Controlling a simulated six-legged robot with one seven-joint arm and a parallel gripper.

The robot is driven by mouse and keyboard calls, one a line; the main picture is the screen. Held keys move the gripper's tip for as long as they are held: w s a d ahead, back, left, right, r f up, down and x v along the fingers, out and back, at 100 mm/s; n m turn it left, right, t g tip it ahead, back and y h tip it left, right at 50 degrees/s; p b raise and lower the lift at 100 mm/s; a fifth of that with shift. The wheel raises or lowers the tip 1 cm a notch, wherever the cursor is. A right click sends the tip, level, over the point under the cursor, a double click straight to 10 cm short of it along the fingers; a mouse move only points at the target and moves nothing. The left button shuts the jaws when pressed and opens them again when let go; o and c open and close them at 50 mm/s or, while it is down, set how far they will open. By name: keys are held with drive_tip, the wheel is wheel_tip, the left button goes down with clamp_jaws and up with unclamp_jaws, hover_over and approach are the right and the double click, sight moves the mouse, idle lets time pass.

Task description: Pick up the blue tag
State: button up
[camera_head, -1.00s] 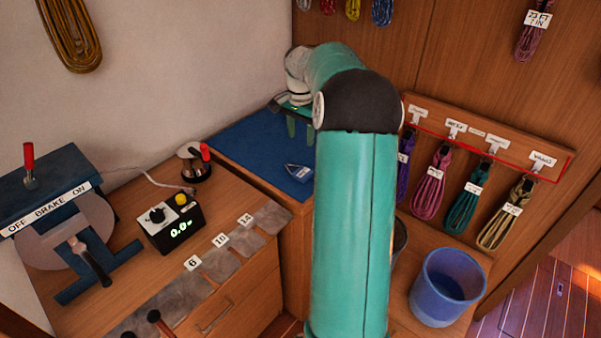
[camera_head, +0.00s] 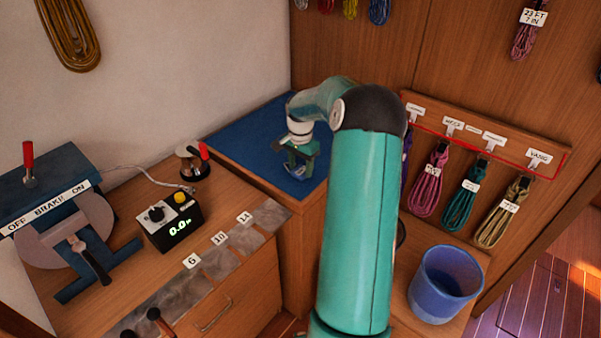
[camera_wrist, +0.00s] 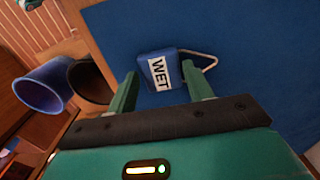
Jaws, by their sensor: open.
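The blue tag (camera_wrist: 156,71) lies on the blue mat (camera_wrist: 250,50), with a white label reading "WET" and a pale loop of cord at its right side in the wrist view. My gripper (camera_wrist: 160,85) is open and faces down over the tag. Its two green fingers show on either side of the tag's near part, and nothing is held between them. I cannot tell how high the fingertips are above the mat. In the head view my gripper (camera_head: 298,170) is over the mat (camera_head: 245,135) near its right side and mostly hides the tag.
A blue bucket (camera_head: 446,285) stands right of my arm, below several hanging coiled lines (camera_head: 460,205). A brake device (camera_head: 65,225) and a small display box (camera_head: 172,222) stand on the wooden bench at left. The mat's left part is clear.

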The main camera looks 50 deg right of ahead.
drive_tip(key=shift+f, duration=0.6)
drive_tip(key=c, duration=0.6)
drive_tip(key=shift+r, duration=0.15)
drive_tip(key=shift+c, duration=0.2)
